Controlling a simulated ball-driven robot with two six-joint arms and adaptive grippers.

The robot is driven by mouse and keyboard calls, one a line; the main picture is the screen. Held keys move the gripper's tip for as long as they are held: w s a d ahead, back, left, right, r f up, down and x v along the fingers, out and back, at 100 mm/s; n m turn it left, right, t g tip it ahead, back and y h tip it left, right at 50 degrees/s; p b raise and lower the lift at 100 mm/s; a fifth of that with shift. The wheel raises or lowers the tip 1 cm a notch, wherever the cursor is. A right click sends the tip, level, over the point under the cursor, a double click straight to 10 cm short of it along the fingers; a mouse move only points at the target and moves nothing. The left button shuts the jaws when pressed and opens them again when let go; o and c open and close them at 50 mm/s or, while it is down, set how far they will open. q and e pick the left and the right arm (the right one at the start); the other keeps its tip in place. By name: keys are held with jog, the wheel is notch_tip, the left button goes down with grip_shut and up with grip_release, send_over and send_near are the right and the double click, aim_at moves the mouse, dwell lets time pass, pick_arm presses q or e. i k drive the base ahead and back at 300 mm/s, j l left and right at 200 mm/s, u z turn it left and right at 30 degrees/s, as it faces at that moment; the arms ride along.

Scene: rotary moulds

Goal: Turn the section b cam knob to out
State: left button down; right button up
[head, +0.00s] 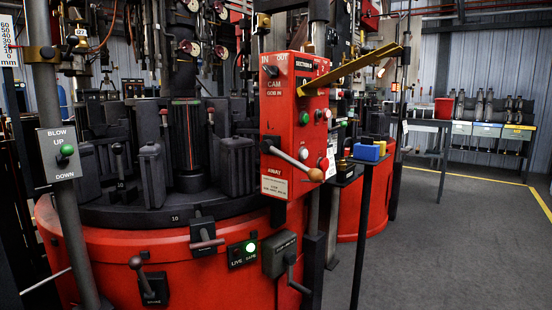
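The section B control box (287,130) is a red upright box at the centre, with a black section label (304,65) on its right-hand face. The cam knob (270,71) is small and dark, near the top of the box's left-hand face. The words IN and OUT stand above it, IN on the left and OUT on the right, with CAM below. Its handle looks tilted toward the IN side, but it is small. Neither of my grippers shows in the head view.
A lever with a wooden knob (316,175) sticks out to the right from the box. A brass-coloured bar (352,71) juts out at upper right. The red rotary machine (190,270) fills the left. A post (362,230) stands right of the box; grey floor beyond is open.

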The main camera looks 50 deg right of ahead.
aim_at(273, 71)
jog(key=z, duration=1.55)
